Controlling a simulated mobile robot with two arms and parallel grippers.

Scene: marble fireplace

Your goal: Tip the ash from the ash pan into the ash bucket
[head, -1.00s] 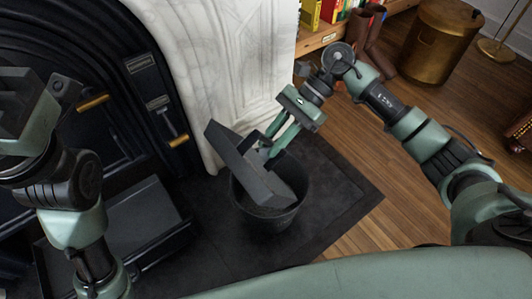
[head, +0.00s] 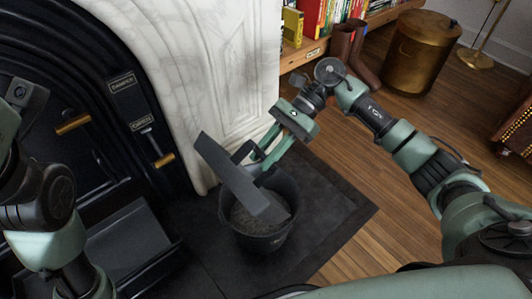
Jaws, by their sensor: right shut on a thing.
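The ash pan (head: 232,178) is a dark grey metal tray, steeply tilted, with its lower right end at the mouth of the bucket. My right gripper (head: 262,160) is shut on the pan at its right side, above the bucket's back rim. The ash bucket (head: 262,240) is dark, round and upright on the hearth. Rough grey ash (head: 244,217) shows inside it, in front of and below the pan. The pan hides part of the bucket's opening, and its inside is turned from view. Only part of my left gripper shows at the left edge; its fingers are out of view.
The black fireplace with brass handles (head: 72,124) and a pale marble surround (head: 180,70) stands at the left. The dark hearth slab (head: 325,200) has free room right of the bucket. A brass bin (head: 420,55), boots (head: 362,60) and a bookshelf (head: 318,45) stand behind.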

